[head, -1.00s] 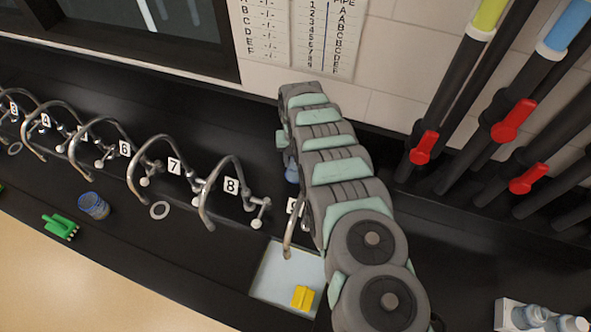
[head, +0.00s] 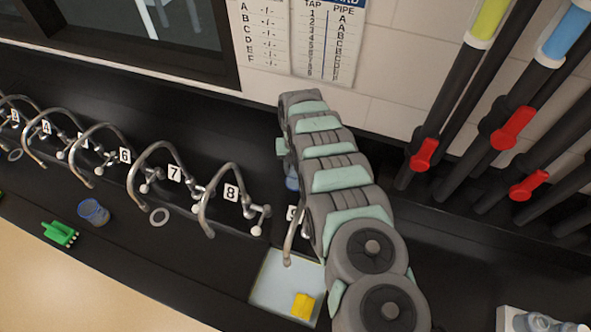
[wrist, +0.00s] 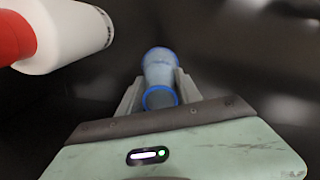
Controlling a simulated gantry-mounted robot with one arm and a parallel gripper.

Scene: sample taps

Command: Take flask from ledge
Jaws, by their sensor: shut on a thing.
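The flask (wrist: 158,68), pale blue with darker blue rims, stands between the two fingers of my gripper (wrist: 159,84) in the wrist view. The fingers are shut on its sides. In the head view my arm hides the gripper and most of that spot; a small bluish piece, probably the flask (head: 292,181), shows at the arm's left edge. The dark surface around the flask in the wrist view is blurred, so I cannot tell whether it touches the ledge (head: 190,262).
A white cylinder (wrist: 80,35) with a red end is close at the wrist view's upper left. Curved taps (head: 222,190) line the counter left of my arm. Pipes with red handles (head: 514,127) stand right. A yellow block (head: 303,305) lies in a pale basin (head: 272,283).

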